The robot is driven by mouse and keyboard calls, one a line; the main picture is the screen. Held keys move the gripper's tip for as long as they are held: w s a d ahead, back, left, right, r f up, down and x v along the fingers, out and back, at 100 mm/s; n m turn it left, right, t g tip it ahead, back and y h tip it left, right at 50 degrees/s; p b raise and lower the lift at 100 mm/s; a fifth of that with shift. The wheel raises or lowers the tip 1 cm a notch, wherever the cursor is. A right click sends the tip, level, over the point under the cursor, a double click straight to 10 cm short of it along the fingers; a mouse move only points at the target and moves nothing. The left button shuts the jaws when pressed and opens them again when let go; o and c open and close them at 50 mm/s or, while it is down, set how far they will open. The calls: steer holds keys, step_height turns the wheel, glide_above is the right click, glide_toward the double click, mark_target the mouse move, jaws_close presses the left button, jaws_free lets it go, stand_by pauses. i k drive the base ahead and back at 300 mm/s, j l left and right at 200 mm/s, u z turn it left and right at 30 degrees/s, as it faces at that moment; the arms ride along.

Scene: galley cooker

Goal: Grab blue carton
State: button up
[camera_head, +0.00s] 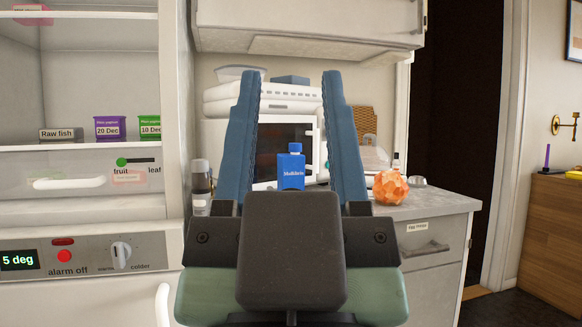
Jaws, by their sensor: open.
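The blue carton (291,172) has a blue cap and white lettering. It stands upright on the counter in front of a white microwave. My gripper (291,78) is in the foreground with its two blue fingers pointing up and away from the camera. The fingers are wide apart and nothing is between them up close. The carton shows in the gap between the fingers, farther back. The carton's lower edge is hidden behind the gripper's dark body.
The microwave (264,165) stands behind the carton. An orange faceted object (391,187) sits to the right on the counter (437,200). A dark jar (201,183) stands to the left. An open fridge (92,215) fills the left. A cabinet (305,20) hangs above.

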mark_target(291, 167)
steer(key=i, duration=0.55)
steer(key=i+j, duration=0.1)
steer(key=i, duration=0.5)
steer(key=z, duration=0.05)
